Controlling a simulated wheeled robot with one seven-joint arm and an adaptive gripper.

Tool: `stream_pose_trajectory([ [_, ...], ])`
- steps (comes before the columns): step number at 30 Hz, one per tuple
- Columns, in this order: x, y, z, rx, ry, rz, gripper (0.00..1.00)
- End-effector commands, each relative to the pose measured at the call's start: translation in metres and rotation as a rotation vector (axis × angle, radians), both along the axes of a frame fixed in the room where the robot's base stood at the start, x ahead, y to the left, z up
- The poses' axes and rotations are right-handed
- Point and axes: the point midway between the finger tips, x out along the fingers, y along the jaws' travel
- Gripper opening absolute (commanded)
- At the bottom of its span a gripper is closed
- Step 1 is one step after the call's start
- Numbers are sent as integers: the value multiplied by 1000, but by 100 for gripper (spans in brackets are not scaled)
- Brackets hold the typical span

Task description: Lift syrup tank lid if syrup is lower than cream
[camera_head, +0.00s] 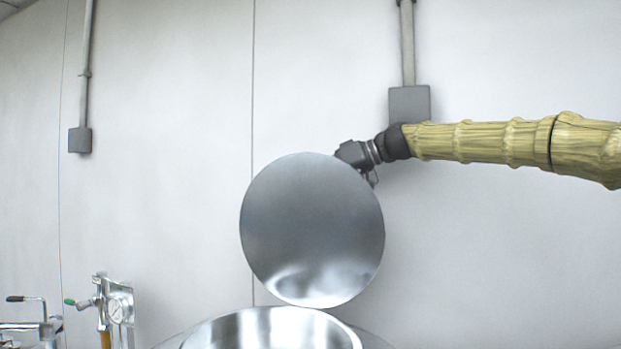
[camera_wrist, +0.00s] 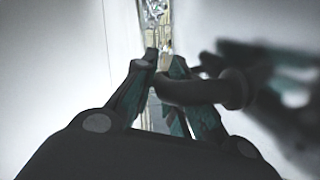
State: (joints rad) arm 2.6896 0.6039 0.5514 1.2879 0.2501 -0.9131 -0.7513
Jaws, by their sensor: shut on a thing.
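A round metal lid (camera_head: 312,230) stands raised, close to upright, above an open metal tank (camera_head: 270,328) at the bottom of the head view. The lid's lower edge is at the tank's far rim. No label shows, so I cannot tell whether this is the syrup tank. My gripper (camera_head: 366,177) is at the lid's upper right edge, partly hidden behind it. In the wrist view my gripper (camera_wrist: 160,65) is shut on a dark curved handle (camera_wrist: 205,90), with its fingers on either side. The levels of syrup and cream cannot be compared here.
At lower left stand a valve with a green-tipped lever (camera_head: 84,302), a round dial gauge (camera_head: 119,308) and an amber-filled tube (camera_head: 105,339). A black-tipped lever (camera_head: 25,299) is farther left. A pale wall with conduit boxes (camera_head: 409,102) is behind.

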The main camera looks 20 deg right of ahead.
Motion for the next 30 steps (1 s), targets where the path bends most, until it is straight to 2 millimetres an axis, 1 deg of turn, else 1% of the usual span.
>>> stream_pose_trajectory([
  [1, 0, 0, -5, -4, 6, 1, 0],
  [8, 0, -1, -5, -4, 6, 0, 0],
  [9, 0, -1, -5, -4, 6, 0, 17],
  [10, 0, -1, -5, -5, 6, 1, 23],
  [18, 0, 0, -3, -3, 2, 1, 23],
  [22, -1, -2, -1, -2, 1, 2, 23],
  [26, -7, -13, 5, 0, -1, 1, 23],
  [30, -18, -32, 13, 0, -1, 0, 23],
])
